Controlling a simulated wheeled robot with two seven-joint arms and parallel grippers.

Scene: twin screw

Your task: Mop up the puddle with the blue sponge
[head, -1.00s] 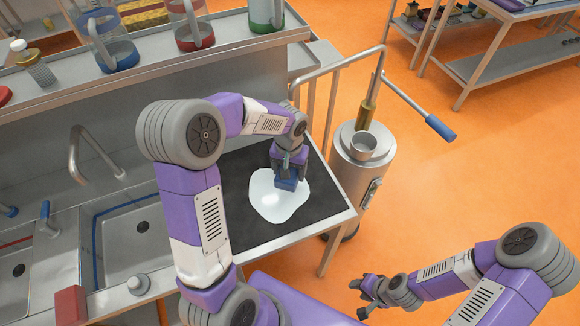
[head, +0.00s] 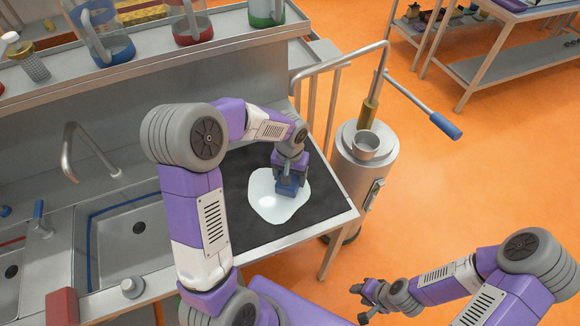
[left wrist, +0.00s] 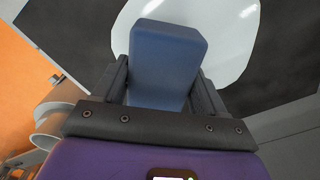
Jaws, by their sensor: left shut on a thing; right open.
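The white puddle (head: 272,204) lies on the black mat (head: 240,232) at the right end of the counter. My left gripper (head: 290,183) is shut on the blue sponge (head: 287,190) over the right part of the puddle. In the left wrist view the sponge (left wrist: 165,60) sits between the two dark fingers (left wrist: 160,88), with the puddle (left wrist: 232,40) behind it. I cannot tell whether the sponge touches the puddle. My right gripper (head: 369,300) is open and empty, low over the orange floor, away from the counter.
A metal cylinder with a small cup (head: 365,146) and a blue-ended lever stands just right of the counter. Two sinks (head: 128,238) and a red block (head: 62,306) are to the left. Jugs (head: 104,36) stand on the shelf behind.

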